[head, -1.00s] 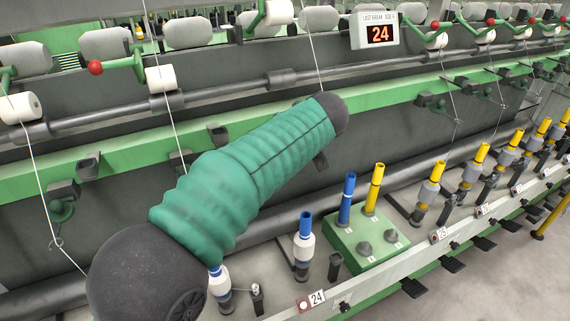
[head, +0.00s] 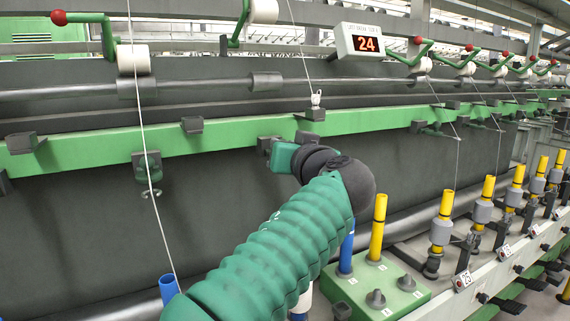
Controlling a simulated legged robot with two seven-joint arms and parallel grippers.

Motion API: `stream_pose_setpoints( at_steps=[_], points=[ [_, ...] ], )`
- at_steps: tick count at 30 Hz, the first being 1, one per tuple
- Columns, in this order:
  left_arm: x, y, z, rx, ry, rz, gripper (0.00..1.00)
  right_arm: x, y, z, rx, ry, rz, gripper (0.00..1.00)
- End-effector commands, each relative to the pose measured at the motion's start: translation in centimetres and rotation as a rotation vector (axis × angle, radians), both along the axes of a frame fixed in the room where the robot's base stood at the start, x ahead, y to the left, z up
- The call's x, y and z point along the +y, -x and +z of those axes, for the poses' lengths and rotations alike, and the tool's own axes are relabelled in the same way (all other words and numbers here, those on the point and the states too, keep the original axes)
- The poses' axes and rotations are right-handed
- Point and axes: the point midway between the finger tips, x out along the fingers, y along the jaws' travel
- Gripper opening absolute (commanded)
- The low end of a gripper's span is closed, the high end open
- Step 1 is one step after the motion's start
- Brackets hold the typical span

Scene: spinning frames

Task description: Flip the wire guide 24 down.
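Wire guide 24 (head: 316,99) appears to be the small pale eyelet standing up from a dark bracket (head: 312,114) on the green rail, left of and below the lit "24" display (head: 362,43). A white thread comes down to it. My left arm, in a green ribbed sleeve, rises from the lower left and bends back left at the dark wrist. My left gripper (head: 268,144) is a small dark shape in front of the rail, below and left of the guide, seemingly apart from it. Its fingers are too small to read. My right gripper is out of view.
Another wire guide (head: 148,171) hangs down from the green rail (head: 80,153) on the left, with a thread through it. Spindles with yellow tubes (head: 442,205) line the right. A green box (head: 405,290) with pegs and tubes stands below my wrist.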

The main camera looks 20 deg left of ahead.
Motion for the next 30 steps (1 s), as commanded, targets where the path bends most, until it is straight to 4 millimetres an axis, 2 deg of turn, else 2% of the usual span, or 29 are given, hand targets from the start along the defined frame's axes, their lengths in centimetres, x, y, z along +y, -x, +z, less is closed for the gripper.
stream_pose_setpoints(
  at_steps=[1,13,14,15,30],
  points=[
    [-0.21,-0.13,-0.7,0.006,0.0,-0.002,0.0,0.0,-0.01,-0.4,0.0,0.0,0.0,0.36],
    [-0.23,-0.18,-0.6,0.005,-0.005,-0.002,0.0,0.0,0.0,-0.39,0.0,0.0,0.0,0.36],
    [-0.24,-0.18,-0.61,0.005,-0.004,-0.003,0.27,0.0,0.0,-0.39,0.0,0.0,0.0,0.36],
    [-0.22,-0.19,-0.59,0.005,-0.004,-0.003,0.32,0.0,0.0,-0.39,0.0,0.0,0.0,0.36],
    [0.19,-0.11,-0.23,-0.002,-0.007,-0.001,0.32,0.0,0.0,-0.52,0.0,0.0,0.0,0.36]
  ],
)
